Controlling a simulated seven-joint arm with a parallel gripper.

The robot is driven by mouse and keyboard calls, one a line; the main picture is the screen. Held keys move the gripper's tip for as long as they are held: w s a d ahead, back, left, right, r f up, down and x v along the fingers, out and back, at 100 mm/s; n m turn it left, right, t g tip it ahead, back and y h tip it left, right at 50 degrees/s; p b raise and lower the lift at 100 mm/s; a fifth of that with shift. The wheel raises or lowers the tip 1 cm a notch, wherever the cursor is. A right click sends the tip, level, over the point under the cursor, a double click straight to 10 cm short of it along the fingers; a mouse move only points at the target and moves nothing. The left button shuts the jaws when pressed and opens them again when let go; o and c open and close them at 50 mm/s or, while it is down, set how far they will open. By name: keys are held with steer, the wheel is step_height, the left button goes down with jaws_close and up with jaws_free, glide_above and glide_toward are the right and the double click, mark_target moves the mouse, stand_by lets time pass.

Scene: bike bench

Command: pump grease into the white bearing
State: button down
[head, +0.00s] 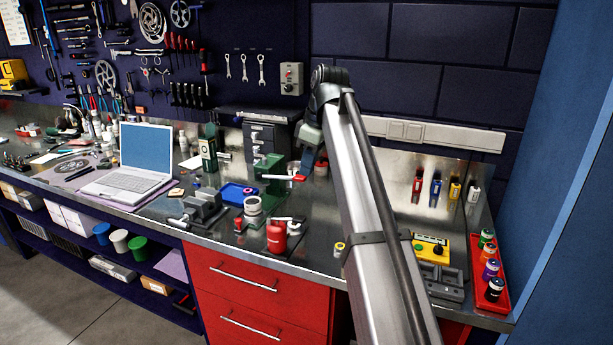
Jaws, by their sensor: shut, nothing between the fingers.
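My gripper (308,160) hangs at the end of my arm over the back of the bench, near a green stand with a red-tipped lever (272,178). It is small here and partly behind my arm; it is shut and empty. A blue tray (232,194) with small round parts lies left of the stand. A pale round stack (253,208) stands in front of the tray. A red canister with a pale lever (277,237) stands near the front edge. A small yellow-rimmed ring (340,248) lies to its right. I cannot tell which part is the white bearing.
A grey vise (203,210) and a laptop (130,175) are to the left. A yellow box (431,246) and a red tray of bottles (490,292) are at right. My arm hides part of the bench.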

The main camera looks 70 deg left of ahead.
glide_above(299, 217)
steer(key=f, duration=1)
steer(key=shift+w+d+f, duration=0.25)
steer(key=shift+d+f, duration=0.05)
steer(key=shift+f, duration=0.8)
steer(key=shift+w, duration=0.1)
steer(key=shift+f, duration=0.1)
